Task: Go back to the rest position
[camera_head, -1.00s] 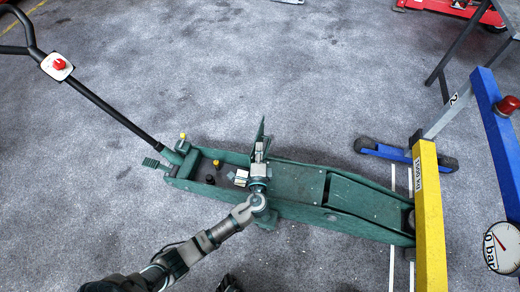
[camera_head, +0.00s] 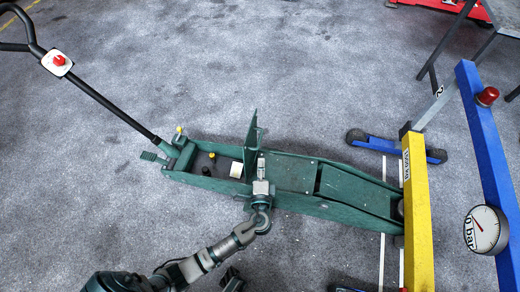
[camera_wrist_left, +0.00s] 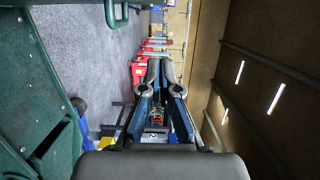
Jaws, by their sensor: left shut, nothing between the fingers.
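The green trolley jack (camera_head: 292,173) lies across the floor, its long black handle (camera_head: 110,108) reaching to the upper left. An upright green plate (camera_head: 252,135) stands at its middle. My left gripper (camera_head: 261,160) is over the jack's near middle, close to that plate; whether it touches the jack cannot be told. In the left wrist view its fingers (camera_wrist_left: 160,68) are together and empty, with green jack parts (camera_wrist_left: 35,95) at the left. My right gripper is not recognisable in these views.
A yellow post (camera_head: 418,215) and a blue beam (camera_head: 490,140) stand at the right, with a pressure gauge (camera_head: 486,229). A blue foot with wheels (camera_head: 385,145) is behind the jack's right end. Floor behind and left of the jack is clear.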

